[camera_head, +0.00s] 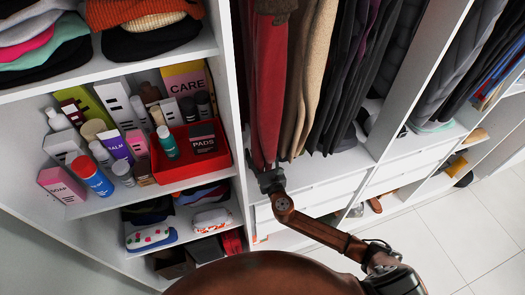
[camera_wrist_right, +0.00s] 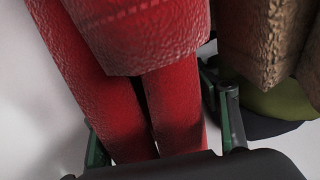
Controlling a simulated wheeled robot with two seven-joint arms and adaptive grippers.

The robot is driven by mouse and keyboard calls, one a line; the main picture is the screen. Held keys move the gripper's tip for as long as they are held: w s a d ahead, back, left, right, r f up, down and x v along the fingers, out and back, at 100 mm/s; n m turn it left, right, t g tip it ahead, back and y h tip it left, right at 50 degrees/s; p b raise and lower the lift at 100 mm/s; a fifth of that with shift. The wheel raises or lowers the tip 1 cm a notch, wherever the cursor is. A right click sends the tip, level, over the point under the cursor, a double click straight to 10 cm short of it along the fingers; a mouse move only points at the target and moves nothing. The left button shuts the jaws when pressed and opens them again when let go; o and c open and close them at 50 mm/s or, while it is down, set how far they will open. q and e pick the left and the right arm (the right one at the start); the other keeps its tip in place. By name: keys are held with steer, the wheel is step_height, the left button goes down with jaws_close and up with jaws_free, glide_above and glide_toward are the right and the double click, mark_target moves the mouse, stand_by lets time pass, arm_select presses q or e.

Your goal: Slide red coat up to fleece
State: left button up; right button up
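The red coat (camera_head: 268,90) hangs at the left end of the wardrobe's hanging bay, beside the white divider. A tan, fleece-like garment (camera_head: 314,60) hangs to its right, with a darker brown fold between them. My right gripper (camera_head: 268,178) is at the red coat's lower hem. In the right wrist view, the red coat (camera_wrist_right: 90,75) hangs between the two spread fingers of the right gripper (camera_wrist_right: 160,120), with a gap at the right finger. A brown garment (camera_wrist_right: 262,40) hangs just beyond that finger. My left gripper is not in view.
Dark garments (camera_head: 355,75) hang close on the right of the tan one. The white divider (camera_head: 228,80) stands left of the red coat. Left shelves hold a red tray (camera_head: 190,172), bottles and boxes. White drawers (camera_head: 325,190) lie below the hanging clothes.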

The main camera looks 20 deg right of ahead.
mark_target(267, 169)
steer(key=o, duration=0.4)
steer(key=s, duration=1.2)
steer(key=shift+d, duration=0.25)
steer(key=shift+s+d, duration=0.1)
